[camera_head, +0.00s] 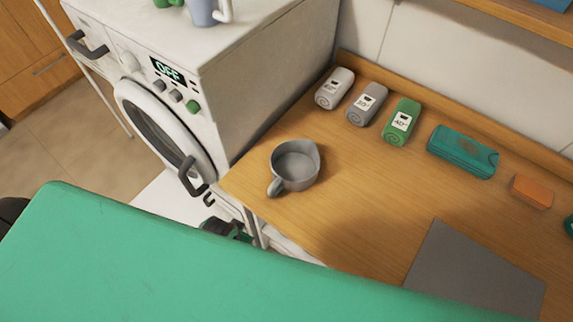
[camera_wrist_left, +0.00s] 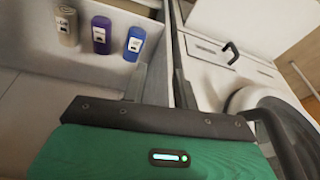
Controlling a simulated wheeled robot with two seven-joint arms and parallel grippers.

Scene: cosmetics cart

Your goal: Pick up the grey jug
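The grey jug (camera_head: 296,165) stands upright and open-topped on the wooden counter, close to its left corner beside the washing machine. Its handle points toward the lower left, near the counter's front edge. No gripper touches it. In the left wrist view, my left gripper (camera_wrist_left: 158,88) has its two fingers apart with nothing between them. The jug does not show in that view. I cannot make out the left gripper clearly in the head view. My right gripper is in neither view.
A white washing machine (camera_head: 225,75) borders the counter (camera_head: 345,190) on the left, with a blue-grey cup (camera_head: 205,12) on top. White, grey and green rolls, a teal case (camera_head: 462,151), an orange block (camera_head: 531,191) and a grey mat (camera_head: 475,275) lie right of the jug.

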